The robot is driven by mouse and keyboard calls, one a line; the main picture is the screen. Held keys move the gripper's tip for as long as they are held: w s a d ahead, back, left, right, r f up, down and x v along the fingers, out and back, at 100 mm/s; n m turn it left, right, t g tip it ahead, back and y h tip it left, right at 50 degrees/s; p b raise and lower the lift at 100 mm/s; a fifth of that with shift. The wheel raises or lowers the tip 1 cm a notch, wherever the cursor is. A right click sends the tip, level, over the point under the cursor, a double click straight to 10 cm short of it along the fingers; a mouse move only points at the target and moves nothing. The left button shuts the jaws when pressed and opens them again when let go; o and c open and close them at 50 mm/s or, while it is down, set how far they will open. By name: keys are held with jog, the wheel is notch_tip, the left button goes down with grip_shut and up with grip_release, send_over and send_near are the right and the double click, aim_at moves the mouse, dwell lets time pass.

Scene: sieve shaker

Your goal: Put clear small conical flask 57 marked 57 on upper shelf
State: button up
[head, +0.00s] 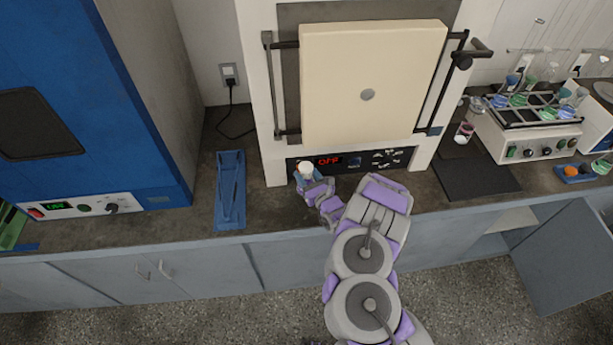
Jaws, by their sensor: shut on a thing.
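My gripper (308,180) is at the counter's front, just before the furnace's control panel. It is shut on a small white-topped vessel (306,167), held upright or nearly so. The vessel's lower part is hidden by the jaws, and no 57 marking can be read, so I cannot tell if it is the clear small conical flask. At the right, an open cupboard under the counter shows a pale shelf (512,220); I cannot tell whether it is the upper one.
A large furnace (373,85) stands behind my gripper. A blue tray (230,190) lies left of it, beside a blue oven (80,90). A shaker (527,140) with several flasks stands right, past a dark mat (475,180). The open cupboard door (575,262) juts out over the floor.

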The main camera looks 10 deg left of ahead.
jog(key=shift+a+f, duration=0.3)
jog(key=shift+a, duration=0.35)
jog(key=o, duration=1.2)
jog(key=shift+d+r, duration=0.1)
jog(key=shift+d, duration=0.45)
jog(key=shift+s+a, duration=0.15)
jog(key=shift+a, duration=0.1)
jog(key=shift+d, duration=0.1)
